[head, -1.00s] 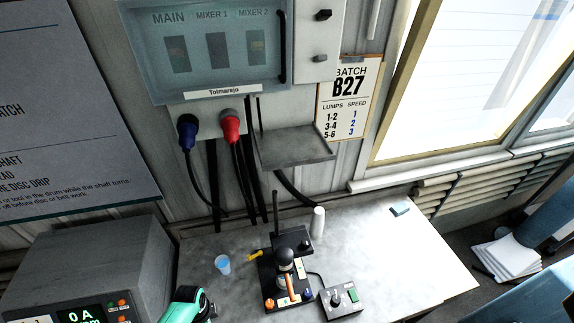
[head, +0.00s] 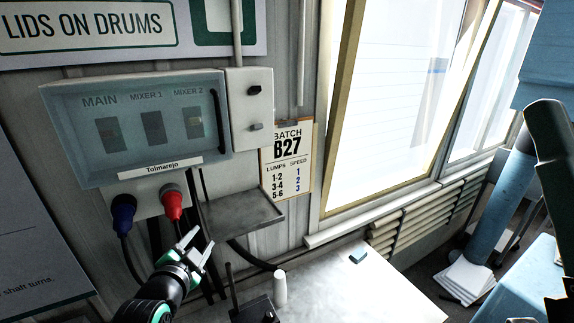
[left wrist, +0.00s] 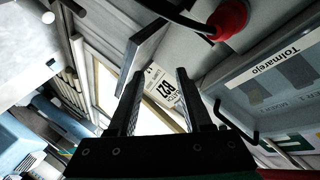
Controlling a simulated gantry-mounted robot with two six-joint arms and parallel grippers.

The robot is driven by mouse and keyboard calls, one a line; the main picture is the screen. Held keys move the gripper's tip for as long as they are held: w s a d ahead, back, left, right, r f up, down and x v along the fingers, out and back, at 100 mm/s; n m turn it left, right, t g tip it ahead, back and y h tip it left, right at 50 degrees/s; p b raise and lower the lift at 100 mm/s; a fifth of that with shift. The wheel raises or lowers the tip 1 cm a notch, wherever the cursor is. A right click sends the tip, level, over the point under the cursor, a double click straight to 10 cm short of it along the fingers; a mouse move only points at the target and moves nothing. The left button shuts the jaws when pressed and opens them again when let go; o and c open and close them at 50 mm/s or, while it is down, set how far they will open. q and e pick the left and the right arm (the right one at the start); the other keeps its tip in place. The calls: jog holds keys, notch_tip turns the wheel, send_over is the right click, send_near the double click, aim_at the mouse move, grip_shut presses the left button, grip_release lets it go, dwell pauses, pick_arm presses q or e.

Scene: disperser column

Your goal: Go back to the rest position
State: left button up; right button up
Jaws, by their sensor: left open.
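My left gripper (head: 190,251) is open and empty in the head view. It is raised in front of the wall below the switch panel, near the red plug (head: 172,205) and left of the grey wall shelf (head: 240,208). In the left wrist view its two fingers (left wrist: 156,100) stand apart with nothing between them. The red plug also shows at the top of that view (left wrist: 229,18). My right gripper is not in view.
The switch panel (head: 75,150) is above the blue plug (head: 123,212). The bench (head: 340,295) carries a white cylinder (head: 280,287), a blue block (head: 358,256) and a dark stand (head: 254,310) cut off by the frame. A window is at the right, with stacked papers (head: 466,280) below.

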pick_arm(q)
jog(key=s+d+r+n+t, duration=0.1)
jog(key=s+r+t, duration=0.1)
jog(key=r, duration=0.6)
jog(key=s+d+r+n+t, duration=0.1)
jog(key=s+r+t, duration=0.15)
jog(key=r, duration=0.45)
jog(key=s+r+n+t+h, duration=0.2)
jog(key=s+r+n+t, duration=0.5)
jog(key=s+r, duration=1.3)
jog(key=shift+s+d+t, duration=0.25)
jog(key=shift+s+t, duration=0.3)
jog(key=shift+s, duration=0.6)
notch_tip(320, 180, down, 37)
jog(key=b, duration=3.7)
jog(key=shift+f, duration=0.15)
